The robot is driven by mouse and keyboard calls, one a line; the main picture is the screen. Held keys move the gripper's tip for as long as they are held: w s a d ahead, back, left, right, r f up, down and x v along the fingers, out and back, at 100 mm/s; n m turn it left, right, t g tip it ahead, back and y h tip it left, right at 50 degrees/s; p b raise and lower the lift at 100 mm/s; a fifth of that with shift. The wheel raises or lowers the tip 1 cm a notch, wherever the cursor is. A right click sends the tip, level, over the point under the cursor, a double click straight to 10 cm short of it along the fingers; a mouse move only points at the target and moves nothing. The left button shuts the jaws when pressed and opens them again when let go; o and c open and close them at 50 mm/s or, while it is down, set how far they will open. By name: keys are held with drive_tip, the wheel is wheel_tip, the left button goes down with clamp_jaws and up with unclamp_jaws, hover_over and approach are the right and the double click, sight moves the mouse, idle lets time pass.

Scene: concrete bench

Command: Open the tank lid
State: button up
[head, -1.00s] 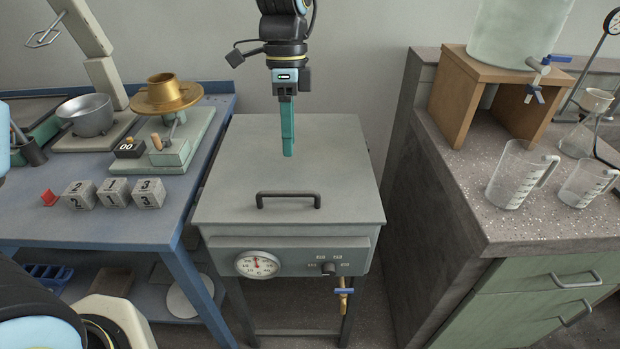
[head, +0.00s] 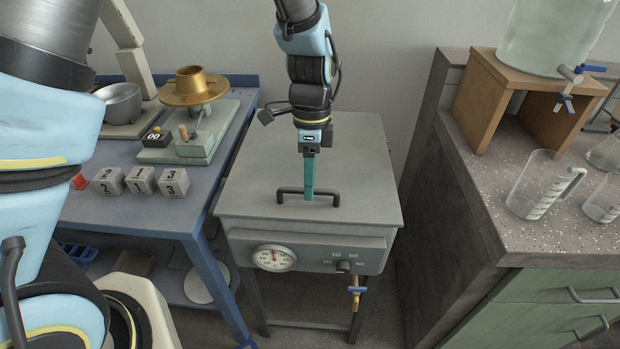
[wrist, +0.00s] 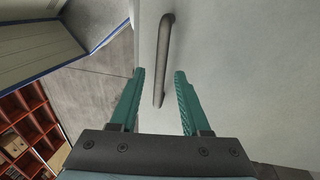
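The tank (head: 310,245) is a grey box on legs with a flat lid (head: 350,150), which is shut. A dark bar handle (head: 325,193) lies along the lid's front part. My gripper (head: 309,197) points down at the handle's middle in the head view. In the wrist view my gripper (wrist: 158,75) is open, with green fingers apart, and the handle (wrist: 163,60) shows between and beyond the fingertips. I cannot tell whether the fingers touch the handle.
A blue bench (head: 120,215) with numbered cubes (head: 140,181), a brass cup and a balance stands close on the left. A stone-topped counter (head: 520,235) with glass beakers (head: 540,185) stands on the right. A gauge (head: 274,258) and a tap (head: 356,292) are on the tank's front.

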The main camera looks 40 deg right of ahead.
clamp_jaws()
idle(1.2)
